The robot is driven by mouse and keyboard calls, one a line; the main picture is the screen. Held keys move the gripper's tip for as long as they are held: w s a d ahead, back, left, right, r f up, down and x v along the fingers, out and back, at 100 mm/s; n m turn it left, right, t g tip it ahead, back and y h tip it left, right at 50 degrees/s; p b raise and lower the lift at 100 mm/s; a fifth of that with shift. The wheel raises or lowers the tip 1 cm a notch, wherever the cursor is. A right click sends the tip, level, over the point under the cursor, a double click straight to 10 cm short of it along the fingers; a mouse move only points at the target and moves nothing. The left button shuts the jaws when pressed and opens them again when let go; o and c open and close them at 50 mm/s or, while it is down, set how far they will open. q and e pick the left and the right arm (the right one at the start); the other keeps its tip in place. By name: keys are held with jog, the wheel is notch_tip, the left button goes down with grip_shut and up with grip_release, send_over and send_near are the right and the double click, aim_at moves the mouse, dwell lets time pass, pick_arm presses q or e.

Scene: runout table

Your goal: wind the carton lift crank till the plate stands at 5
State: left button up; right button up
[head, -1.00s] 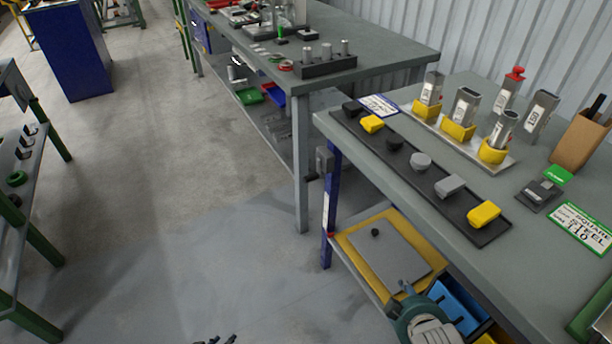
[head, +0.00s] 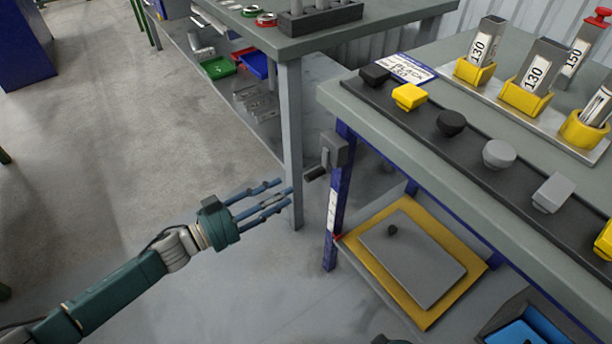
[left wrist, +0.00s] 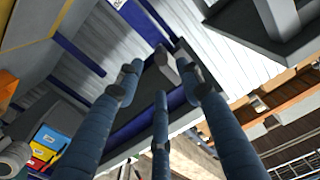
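The crank is a grey box (head: 335,148) with a dark handle (head: 315,173) on the blue table post. My left gripper (head: 284,193) has its fingers spread and empty, just left of and slightly below the handle, pointing at it. In the left wrist view the fingers (left wrist: 160,80) reach toward a dark grey block, probably the crank; contact cannot be told. The yellow lift plate (head: 359,268) bears a grey sheet (head: 412,258) with a dark knob, low under the table. A white scale strip (head: 331,212) with a red pointer (head: 337,238) is on the post; its numbers are too small to read.
The grey table (head: 440,75) carries a black strip of yellow, black and grey caps and several labelled tubes in yellow holders. Another bench's leg (head: 290,140) stands close behind my left fingers. A blue bin (head: 525,335) is at bottom right.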

aim_at(303, 179)
pick_arm(q)
jog(key=x, duration=0.7)
jog(key=shift+w+d+b, duration=0.15)
jog(key=shift+w+b, duration=0.05)
jog(key=shift+b, duration=0.15)
jog(key=shift+w+d, duration=0.35)
jog(key=shift+d, duration=0.15)
pick_arm(e)
jog(key=r, duration=0.1)
jog(key=w+r, duration=0.1)
jog(key=shift+w+a+r, duration=0.1)
jog(key=shift+w+r, duration=0.1)
jog(key=shift+r, duration=0.2)
pick_arm(q)
grip_shut()
